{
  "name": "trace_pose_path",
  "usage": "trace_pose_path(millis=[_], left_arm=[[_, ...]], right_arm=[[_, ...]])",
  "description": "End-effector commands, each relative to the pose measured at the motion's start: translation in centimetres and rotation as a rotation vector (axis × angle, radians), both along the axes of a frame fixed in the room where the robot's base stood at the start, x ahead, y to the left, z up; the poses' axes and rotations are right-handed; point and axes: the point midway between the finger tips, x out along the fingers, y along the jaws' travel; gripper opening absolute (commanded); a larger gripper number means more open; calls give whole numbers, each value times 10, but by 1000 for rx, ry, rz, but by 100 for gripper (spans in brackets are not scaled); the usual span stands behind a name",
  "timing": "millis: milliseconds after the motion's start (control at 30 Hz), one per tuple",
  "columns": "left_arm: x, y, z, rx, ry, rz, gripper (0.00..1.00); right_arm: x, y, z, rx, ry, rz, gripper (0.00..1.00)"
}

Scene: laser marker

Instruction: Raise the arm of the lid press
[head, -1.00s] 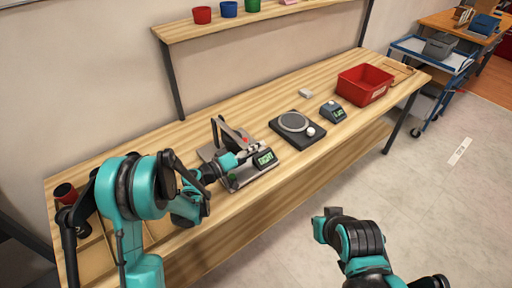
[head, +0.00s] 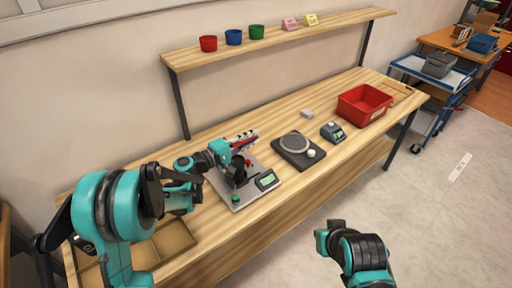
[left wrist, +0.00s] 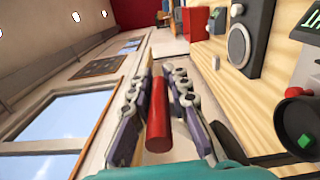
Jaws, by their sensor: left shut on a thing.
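The lid press shows as a grey base plate (head: 218,184) with a small green-lit display (head: 267,180) and a green button (head: 235,198). My left gripper (head: 247,138) is above the plate, at the back of the press. In the left wrist view a red bar-shaped handle (left wrist: 157,125) lies between its two fingers, and they are shut on it. The press arm is mostly hidden behind my gripper and wrist; it looks raised off the plate. Part of my right arm shows at the lower right, but its gripper is out of frame.
A black scale (head: 301,158) with a round pan stands right of the press, with a small blue-grey display unit (head: 332,132) and a red bin (head: 364,105) further right. A shelf (head: 275,38) with cups runs along the wall behind. A wooden tray (head: 165,240) is at the near left.

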Motion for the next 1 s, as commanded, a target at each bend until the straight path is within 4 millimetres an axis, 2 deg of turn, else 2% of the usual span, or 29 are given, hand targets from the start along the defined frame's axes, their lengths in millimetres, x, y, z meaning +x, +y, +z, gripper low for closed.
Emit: trace_pose_path(millis=[33,200,500,733,1000], left_arm=[[6,5,11,-22,32,2,0],[25,19,34,-117,163,3,0],[65,48,65,-285,394,3,0],[97,71,77,-407,561,2,0],[128,93,81,-516,713,2,0]], right_arm=[[0,0,7,0,0,0,0],[0,0,19,0,0,0,0],[0,0,33,0,0,0,0],[0,0,40,0,0,0,0],[0,0,44,0,0,0,0]])
